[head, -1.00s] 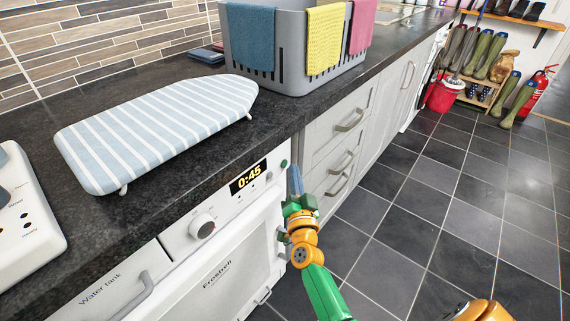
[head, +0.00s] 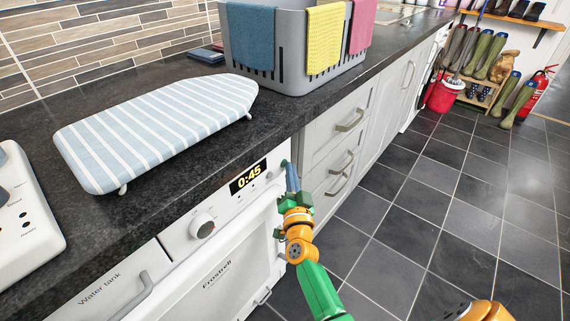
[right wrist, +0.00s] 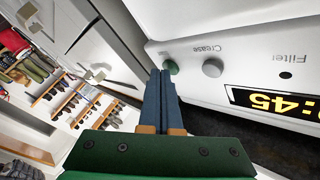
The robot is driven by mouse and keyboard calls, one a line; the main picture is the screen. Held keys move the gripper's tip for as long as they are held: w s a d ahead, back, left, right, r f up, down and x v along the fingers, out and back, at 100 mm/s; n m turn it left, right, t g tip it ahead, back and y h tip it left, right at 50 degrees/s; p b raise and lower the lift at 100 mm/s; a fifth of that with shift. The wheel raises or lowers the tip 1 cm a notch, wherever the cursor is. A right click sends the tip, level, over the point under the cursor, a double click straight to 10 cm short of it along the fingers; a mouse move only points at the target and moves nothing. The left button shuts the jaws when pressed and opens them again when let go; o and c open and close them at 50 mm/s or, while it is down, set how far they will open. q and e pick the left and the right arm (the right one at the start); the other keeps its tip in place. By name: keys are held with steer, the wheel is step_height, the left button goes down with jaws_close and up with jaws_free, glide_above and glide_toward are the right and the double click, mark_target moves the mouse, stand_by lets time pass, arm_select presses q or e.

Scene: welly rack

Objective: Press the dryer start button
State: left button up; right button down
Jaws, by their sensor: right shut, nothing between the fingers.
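The white dryer (head: 215,258) stands under the dark worktop, with a lit display (head: 247,179) reading 0:45 and a round knob (head: 202,225). A green button (right wrist: 171,67) sits at the end of its panel, beside a grey button (right wrist: 212,68) marked Crease. My right gripper (head: 290,172) is shut and empty, its blue fingertips at the panel's right end. In the right wrist view the fingertips (right wrist: 166,75) overlap the lower part of the green button; whether they touch it I cannot tell. My left gripper is out of view.
A striped ironing board (head: 160,130) and a grey basket (head: 290,78) with cloths stand on the worktop (head: 45,190). Grey drawers (head: 340,130) are right of the dryer. The tiled floor (head: 410,200) is clear up to a red bucket (head: 442,95).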

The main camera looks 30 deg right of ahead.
steer(key=shift+w, duration=0.1)
stand_by(0.5)
steer(key=shift+s+d+p, duration=0.25)
steer(key=shift+s+p, duration=0.1)
steer(key=shift+s, duration=0.4)
steer(key=shift+s, duration=0.1)
steer(key=s, duration=0.1)
steer(key=s+d+p, duration=0.1)
steer(key=s, duration=0.1)
steer(key=s+d, duration=0.1)
steer(key=shift+s+p, duration=0.2)
steer(key=shift+p, duration=0.2)
